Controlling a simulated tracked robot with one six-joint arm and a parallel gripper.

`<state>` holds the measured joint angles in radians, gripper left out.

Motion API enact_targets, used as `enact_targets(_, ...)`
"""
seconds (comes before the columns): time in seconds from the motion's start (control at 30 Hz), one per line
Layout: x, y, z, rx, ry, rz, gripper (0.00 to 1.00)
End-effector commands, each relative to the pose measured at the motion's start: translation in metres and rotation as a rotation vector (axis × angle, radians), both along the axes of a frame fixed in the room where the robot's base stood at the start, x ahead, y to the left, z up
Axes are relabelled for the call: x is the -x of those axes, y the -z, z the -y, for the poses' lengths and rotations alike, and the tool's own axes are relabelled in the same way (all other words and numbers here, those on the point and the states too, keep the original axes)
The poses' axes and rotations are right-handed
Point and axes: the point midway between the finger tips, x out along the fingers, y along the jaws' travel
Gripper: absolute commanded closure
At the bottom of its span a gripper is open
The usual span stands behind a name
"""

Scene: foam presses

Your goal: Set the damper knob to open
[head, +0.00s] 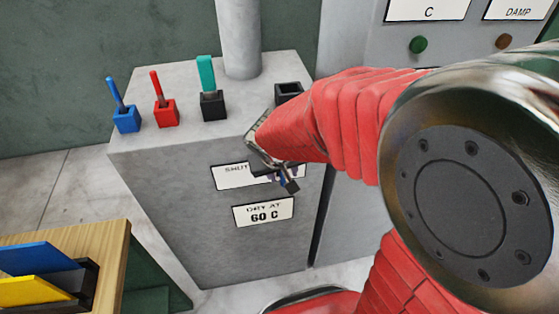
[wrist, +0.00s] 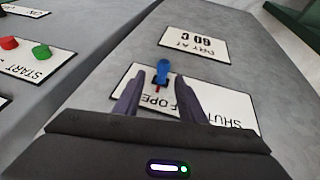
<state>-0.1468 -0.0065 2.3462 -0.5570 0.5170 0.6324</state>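The damper knob is the small blue knob (wrist: 162,71) on the cabinet's front face. It sits at a white label (wrist: 128,80) with SHUT to the right and OPE legible to the left, upside down in the wrist view. A short red mark shows by the knob's base, between the two words. I cannot tell which setting it is at. My gripper (wrist: 160,83) is open, with one dark finger on each side of the knob; contact is not clear. In the head view my gripper (head: 284,178) covers the right part of the SHUT label (head: 232,175), and the knob is not clearly visible.
The grey cabinet (head: 205,240) also carries a "60 C" label (head: 263,212). On its top stand blue (head: 126,119), red (head: 166,112) and teal (head: 212,103) levers and an empty black socket (head: 288,92). A wooden bench (head: 112,250) is at lower left. Green (wrist: 41,52) and red (wrist: 9,43) buttons lie left in the wrist view.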

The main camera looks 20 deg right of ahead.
Motion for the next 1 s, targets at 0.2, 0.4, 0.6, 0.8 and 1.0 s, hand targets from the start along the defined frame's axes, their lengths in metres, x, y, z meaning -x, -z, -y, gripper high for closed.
enact_targets(0.2,0.009,-0.026,-0.006,0.0,-0.002,0.004,0.63)
enact_targets(0.4,0.019,-0.05,-0.011,-0.001,-0.001,0.005,0.63)
enact_targets(0.6,0.029,-0.074,-0.017,-0.001,-0.001,0.004,0.63)
enact_targets(0.8,0.036,-0.091,-0.021,-0.001,-0.001,0.003,0.63)
enact_targets(1.0,0.038,-0.095,-0.022,0.0,0.0,0.0,0.63)
